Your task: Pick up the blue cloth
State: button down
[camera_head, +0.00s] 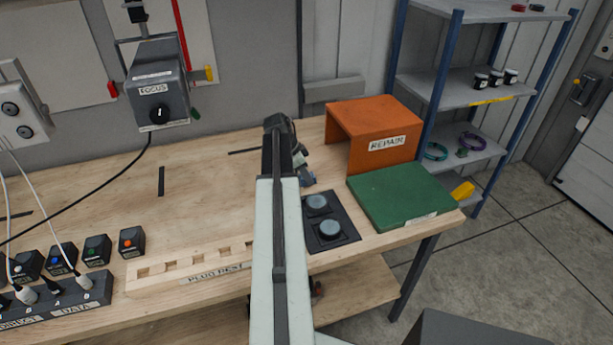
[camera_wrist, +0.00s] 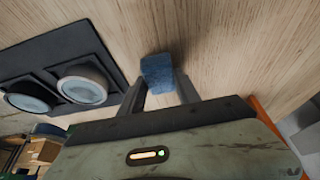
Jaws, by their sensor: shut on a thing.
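The blue cloth (camera_wrist: 158,69) shows in the wrist view as a small, bunched blue piece just above the wooden bench top. My gripper (camera_wrist: 161,88) is shut on it, with one dark finger at each side. In the head view my gripper (camera_head: 304,172) is over the bench, left of the orange REPAIR box, and the cloth is hard to make out behind my arm. I cannot tell whether the cloth still touches the wood.
A dark panel with two round lenses (camera_head: 330,231) lies close to my gripper, and it also shows in the wrist view (camera_wrist: 75,75). The orange REPAIR box (camera_head: 385,120) and a green slab (camera_head: 400,195) stand to the right. Bare bench (camera_head: 205,185) lies left of my arm.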

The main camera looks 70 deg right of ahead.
notch_tip(320, 180, up, 4)
jog(key=p, duration=0.3)
jog(key=s+a, duration=0.3)
jog(key=a, duration=0.1)
jog(key=s+a, duration=0.7)
jog(key=a, duration=0.1)
jog(key=shift+s+a+r+p, duration=0.15)
jog(key=shift+s+r+p, duration=0.05)
jog(key=shift+p, duration=0.15)
jog(key=c, duration=1.6)
grip_release()
jog(key=shift+c, duration=0.2)
jog(key=c, duration=0.4)
